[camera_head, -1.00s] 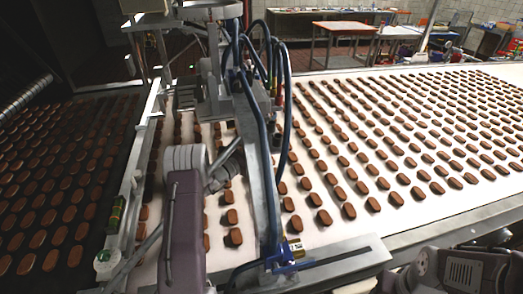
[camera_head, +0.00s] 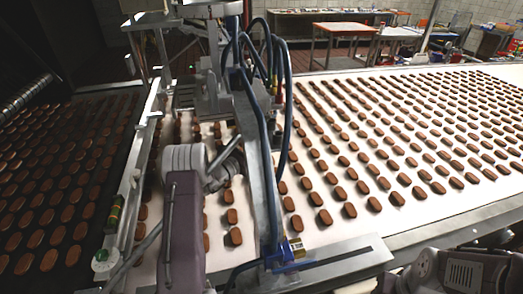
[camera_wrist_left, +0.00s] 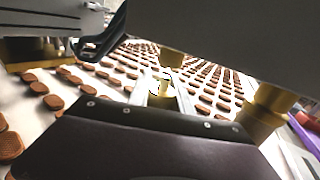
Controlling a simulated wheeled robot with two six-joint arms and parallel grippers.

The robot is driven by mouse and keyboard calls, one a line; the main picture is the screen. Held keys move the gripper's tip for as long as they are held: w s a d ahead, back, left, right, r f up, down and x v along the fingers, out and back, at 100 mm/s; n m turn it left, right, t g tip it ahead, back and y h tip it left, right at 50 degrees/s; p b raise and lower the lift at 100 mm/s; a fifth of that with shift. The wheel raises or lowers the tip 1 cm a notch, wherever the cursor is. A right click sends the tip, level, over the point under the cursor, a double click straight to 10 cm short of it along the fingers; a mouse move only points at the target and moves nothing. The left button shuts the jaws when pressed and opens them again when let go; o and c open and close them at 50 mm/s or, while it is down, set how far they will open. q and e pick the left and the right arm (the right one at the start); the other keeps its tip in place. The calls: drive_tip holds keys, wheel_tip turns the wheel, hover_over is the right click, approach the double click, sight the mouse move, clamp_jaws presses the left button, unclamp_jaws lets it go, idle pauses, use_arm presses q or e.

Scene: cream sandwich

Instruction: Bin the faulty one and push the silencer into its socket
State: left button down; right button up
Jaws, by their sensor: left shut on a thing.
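My left arm comes in at the lower left of the head view and reaches in behind the grey beam of the machine, which hides the gripper there. In the left wrist view my left gripper (camera_wrist_left: 163,94) is shut on a small brass-coloured piece (camera_wrist_left: 162,86), which looks like the silencer. Another brass-coloured fitting (camera_wrist_left: 172,58) is just above it, and a larger one (camera_wrist_left: 265,108) is at the right. I cannot tell which is the socket. My right arm shows at the lower right of the head view, its gripper out of frame. I cannot pick out a faulty one or a bin.
A white conveyor (camera_head: 290,252) carries rows of brown biscuits (camera_head: 325,217). A grey machine beam (camera_head: 258,170) with blue hoses (camera_head: 288,100) crosses it close to my left arm. A dark belt (camera_head: 90,262) with more biscuits is at the left. Tables (camera_head: 345,28) stand far back.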

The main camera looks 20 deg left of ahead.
idle(0.4)
use_arm(q)
drive_tip(key=shift+r+p, duration=0.6)
drive_tip(key=shift+r, duration=0.75)
drive_tip(key=c, duration=1.1)
unclamp_jaws()
drive_tip(key=b+v, duration=0.2)
drive_tip(key=v, duration=0.7)
